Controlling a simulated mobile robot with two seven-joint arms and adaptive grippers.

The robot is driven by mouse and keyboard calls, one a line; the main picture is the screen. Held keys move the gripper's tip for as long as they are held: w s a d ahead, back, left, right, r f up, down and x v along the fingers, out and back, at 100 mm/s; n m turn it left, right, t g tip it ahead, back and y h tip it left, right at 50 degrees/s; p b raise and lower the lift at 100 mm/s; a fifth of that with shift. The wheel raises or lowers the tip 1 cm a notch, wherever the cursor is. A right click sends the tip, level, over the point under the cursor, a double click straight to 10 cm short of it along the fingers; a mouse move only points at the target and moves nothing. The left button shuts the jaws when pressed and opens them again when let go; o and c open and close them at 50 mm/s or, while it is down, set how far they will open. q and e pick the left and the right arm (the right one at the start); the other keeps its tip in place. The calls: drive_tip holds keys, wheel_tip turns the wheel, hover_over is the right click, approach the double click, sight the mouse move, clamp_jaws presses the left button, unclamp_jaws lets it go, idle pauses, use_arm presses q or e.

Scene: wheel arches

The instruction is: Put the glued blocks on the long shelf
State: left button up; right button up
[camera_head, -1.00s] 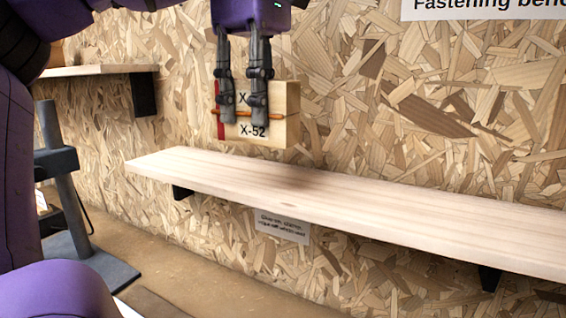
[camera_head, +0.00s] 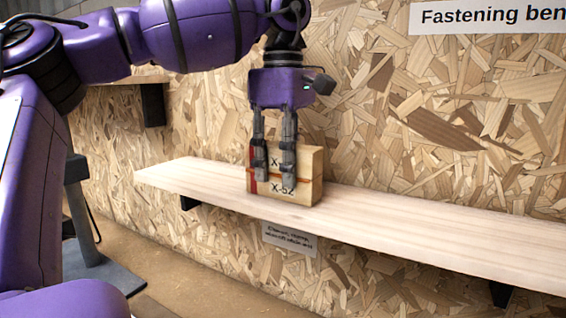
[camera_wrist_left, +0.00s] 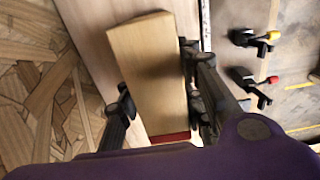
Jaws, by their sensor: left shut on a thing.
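The glued blocks (camera_head: 309,178) are a pale wooden block pair with an orange-brown seam, a red end stripe and the marking X-52. They stand upright at the long shelf (camera_head: 430,225), a light wooden board on the wall. Their lower edge looks level with the shelf top; I cannot tell whether they touch it fully. My left gripper (camera_head: 274,165) is shut on them from above, with its fingers over the front face. In the left wrist view the blocks (camera_wrist_left: 150,75) sit between the two fingers, above the shelf (camera_wrist_left: 95,35). My right gripper is not in view.
The shelf is clear to the right and left of the blocks. A chipboard wall (camera_head: 450,110) stands close behind, with a sign (camera_head: 490,17) above and a label (camera_head: 290,240) below. Clamps (camera_wrist_left: 255,40) with red and yellow tips show in the left wrist view.

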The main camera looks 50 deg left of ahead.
use_arm(q)
drive_tip(key=o, duration=1.2)
drive_tip(key=shift+f, duration=0.15)
wheel_tip(320, 180, up, 12)
drive_tip(key=shift+r, duration=0.2)
